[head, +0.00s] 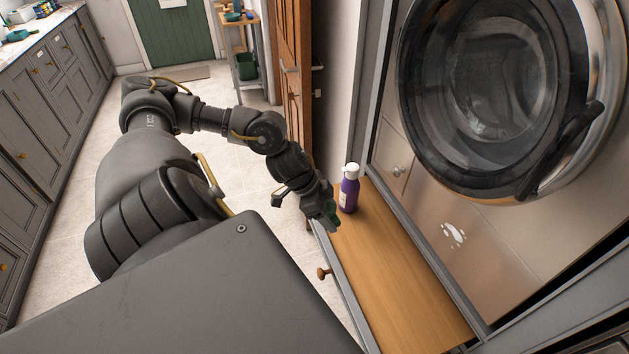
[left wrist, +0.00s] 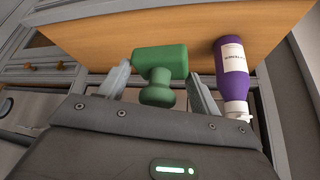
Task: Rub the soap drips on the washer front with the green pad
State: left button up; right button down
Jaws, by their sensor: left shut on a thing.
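The soap drips (head: 453,235) are a small white patch on the lower washer front (head: 500,250), below the round door. My left gripper (head: 322,212) is at the far left end of the wooden bench, left of and apart from the drips. It is shut on the green pad (left wrist: 160,64), a green block with a rounded knob, seen between the two fingers in the left wrist view. In the head view the pad (head: 331,208) is small and mostly hidden by the fingers. My right gripper does not show.
A purple bottle (head: 349,190) with a white cap stands on the wooden bench (head: 405,280), close beside my left gripper; it also shows in the left wrist view (left wrist: 232,72). The rest of the bench top is clear. The washer door handle (head: 560,150) juts out above.

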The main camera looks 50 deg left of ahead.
pick_arm(q)
jog(key=w+d+r+m, duration=0.1)
jog(key=w+d+r, duration=0.2)
jog(key=d, duration=0.6)
jog(key=w+d+r+m+g+h, duration=0.1)
jog(key=w+d+r+m, duration=0.1)
jog(key=d+r, duration=0.6)
jog(key=shift+w+d, duration=0.55)
jog(key=shift+w, duration=0.1)
